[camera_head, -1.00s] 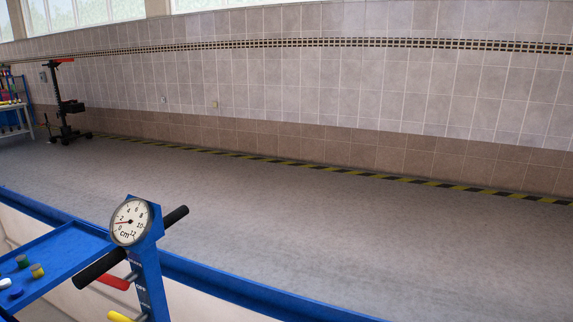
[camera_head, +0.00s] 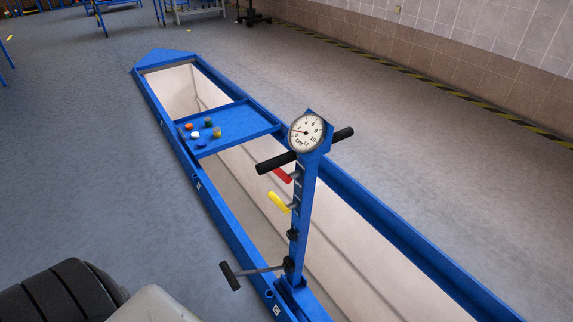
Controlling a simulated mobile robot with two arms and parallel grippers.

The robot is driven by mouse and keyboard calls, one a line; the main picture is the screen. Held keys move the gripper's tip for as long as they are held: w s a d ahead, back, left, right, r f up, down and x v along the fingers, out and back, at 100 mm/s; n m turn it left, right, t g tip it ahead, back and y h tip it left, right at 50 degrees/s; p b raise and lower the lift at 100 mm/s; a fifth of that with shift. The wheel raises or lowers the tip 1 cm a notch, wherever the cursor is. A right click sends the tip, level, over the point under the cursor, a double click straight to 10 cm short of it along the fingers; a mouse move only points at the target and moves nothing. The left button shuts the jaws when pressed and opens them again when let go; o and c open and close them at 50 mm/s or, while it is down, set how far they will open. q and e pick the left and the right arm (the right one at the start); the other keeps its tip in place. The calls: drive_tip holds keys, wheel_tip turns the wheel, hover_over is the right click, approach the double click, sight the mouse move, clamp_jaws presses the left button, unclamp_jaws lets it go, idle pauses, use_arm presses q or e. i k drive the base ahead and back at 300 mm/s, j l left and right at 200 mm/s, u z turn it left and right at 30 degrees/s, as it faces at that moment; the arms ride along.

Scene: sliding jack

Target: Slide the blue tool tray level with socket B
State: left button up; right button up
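The blue tool tray (camera_head: 248,121) spans the pit between its two blue rails. It carries several small coloured pieces. The jack (camera_head: 303,210), a blue post, stands nearer to me over the pit. It has a round dial (camera_head: 307,133), a black crossbar handle (camera_head: 276,162), a red lever (camera_head: 281,174), a yellow lever (camera_head: 279,202) and a black-ended crank (camera_head: 230,275). The left rail bears a small label (camera_head: 196,184) just nearer than the tray, too small to read surely. Another label (camera_head: 276,310), which looks like C, is beside the jack's foot. Neither gripper shows.
Open grey floor (camera_head: 80,150) lies to the left. Tables stand at the back. A striped line (camera_head: 440,78) runs along the tiled wall at right. My own body shows at lower left.

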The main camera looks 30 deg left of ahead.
sight(240, 122)
drive_tip(key=u, duration=1.6)
drive_tip(key=i+j, duration=0.35)
drive_tip(key=j, duration=0.2)
drive_tip(key=i+j+u, duration=0.15)
drive_tip(key=i+j, duration=0.2)
drive_tip(key=j, duration=0.15)
drive_tip(key=i+j+u, duration=0.25)
drive_tip(key=i, duration=0.95)
drive_tip(key=i+j+u, duration=0.25)
drive_tip(key=i, duration=1)
drive_tip(key=i+z, duration=0.15)
drive_tip(key=i, duration=1.3)
